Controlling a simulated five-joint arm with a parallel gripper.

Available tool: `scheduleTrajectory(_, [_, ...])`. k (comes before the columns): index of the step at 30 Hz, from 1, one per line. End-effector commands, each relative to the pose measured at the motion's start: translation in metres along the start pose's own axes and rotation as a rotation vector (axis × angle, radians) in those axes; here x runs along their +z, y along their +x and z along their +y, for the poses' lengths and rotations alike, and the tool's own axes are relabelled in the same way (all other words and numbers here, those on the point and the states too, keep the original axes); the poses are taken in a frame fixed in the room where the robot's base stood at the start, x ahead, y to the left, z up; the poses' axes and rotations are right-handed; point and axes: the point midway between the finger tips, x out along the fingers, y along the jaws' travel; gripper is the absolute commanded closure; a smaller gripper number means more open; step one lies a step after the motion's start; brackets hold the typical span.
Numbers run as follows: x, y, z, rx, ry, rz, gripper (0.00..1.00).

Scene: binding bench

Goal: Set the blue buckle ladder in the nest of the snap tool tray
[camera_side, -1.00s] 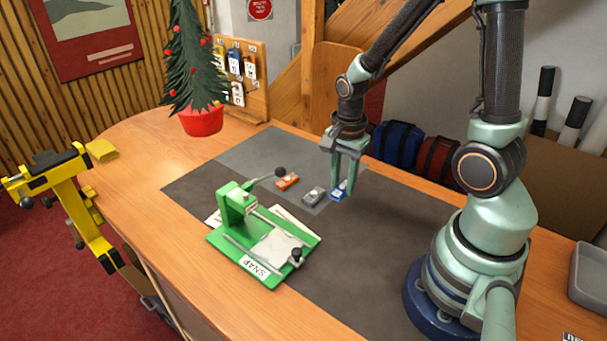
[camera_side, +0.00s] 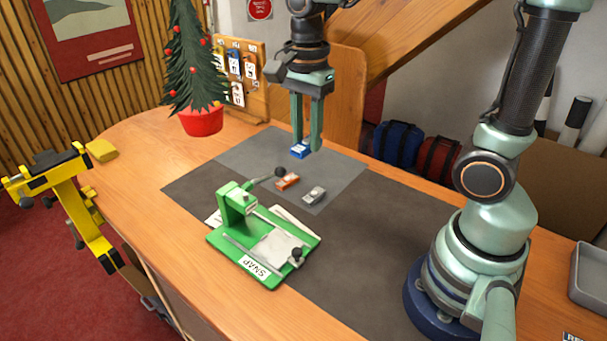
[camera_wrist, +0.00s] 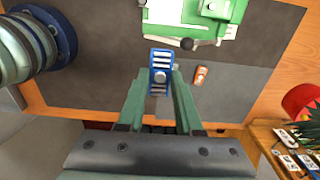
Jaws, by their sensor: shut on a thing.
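The blue buckle ladder (camera_side: 299,151) is held between the fingertips of my gripper (camera_side: 307,146), above the far part of the dark mat. In the wrist view the slotted blue buckle ladder (camera_wrist: 161,58) sticks out beyond the shut fingers (camera_wrist: 158,92). The green snap tool tray (camera_side: 272,282) stands on the mat nearer the side camera, with a lever press at its left and a pale plate (camera_side: 275,248) on its right part. The green tray also shows at the top of the wrist view (camera_wrist: 185,22). I cannot make out the nest clearly.
An orange buckle (camera_side: 287,181) and a grey buckle (camera_side: 314,195) lie on the mat between my gripper and the tray. A small potted tree (camera_side: 202,121) stands at the back left. The mat (camera_side: 350,250) right of the tray is clear.

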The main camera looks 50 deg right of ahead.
Motion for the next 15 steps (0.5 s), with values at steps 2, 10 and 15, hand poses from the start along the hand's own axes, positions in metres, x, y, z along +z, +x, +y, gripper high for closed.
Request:
scheduleTrajectory(2, [0.024, 0.001, -0.004, 0.001, -0.01, 0.0, 1.0])
scheduleTrajectory(10, [0.083, 0.001, -0.006, 0.0, -0.006, 0.0, 1.0])
scheduleTrajectory(15, [0.088, 0.031, -0.005, 0.007, 0.002, 0.002, 1.0])
